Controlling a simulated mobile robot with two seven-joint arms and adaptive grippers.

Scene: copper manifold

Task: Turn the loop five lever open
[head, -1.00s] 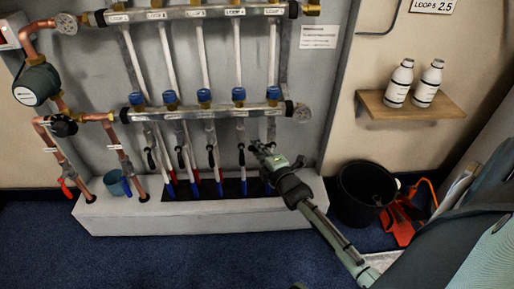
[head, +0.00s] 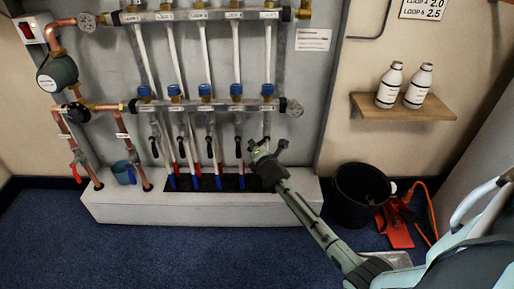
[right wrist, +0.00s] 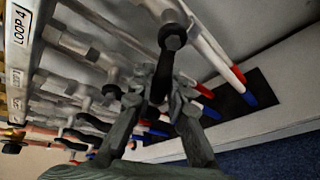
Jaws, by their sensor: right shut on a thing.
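The manifold's lower bar (head: 190,103) carries a row of blue-capped valves, with black levers hanging down below it. The rightmost blue cap (head: 267,90) is at the loop five position. My right gripper (head: 262,150) is below that cap and hides the lever there in the head view. In the right wrist view, the black lever (right wrist: 160,82) comes down from a round dark hub and lies between the fingers of my right gripper (right wrist: 163,85), which are shut on it. The lever's lower end is partly hidden by the fingers. My left gripper is not in view.
Just left of my right gripper hangs the neighbouring lever (head: 238,148). White pipes with red and blue ends drop into the plinth (head: 120,205) below. A black bucket (head: 362,195) stands right of my forearm, with a shelf (head: 405,107) of bottles above.

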